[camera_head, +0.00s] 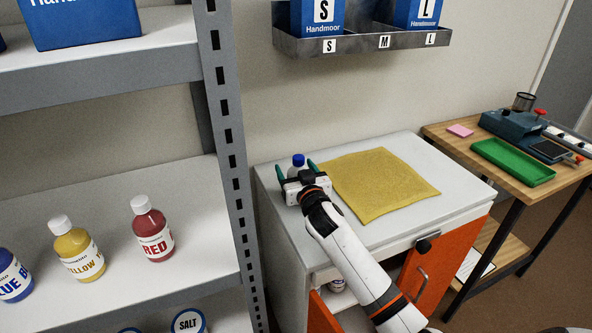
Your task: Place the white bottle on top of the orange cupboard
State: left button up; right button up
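The white bottle (297,170) with a blue cap stands upright on the left part of the white top (403,154) of the orange cupboard (398,285). My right gripper (296,168) is at the bottle. Its green fingers are spread to either side of it, with a small gap visible between fingers and bottle. The gripper body hides the bottle's lower part. My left gripper is not in view.
A yellow mat (378,182) lies on the cupboard top beside the gripper. The cupboard is partly open below, with another small bottle (337,286) inside. A grey shelf post (232,150) stands close on the left. A wall rack (362,42) hangs above.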

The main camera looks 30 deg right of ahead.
jog(key=shift+r, duration=0.1)
jog(key=shift+s, duration=0.15)
jog(key=s, duration=0.4)
jog(key=s+a, duration=0.1)
jog(key=s, duration=0.6)
jog(key=shift+s+a, duration=0.3)
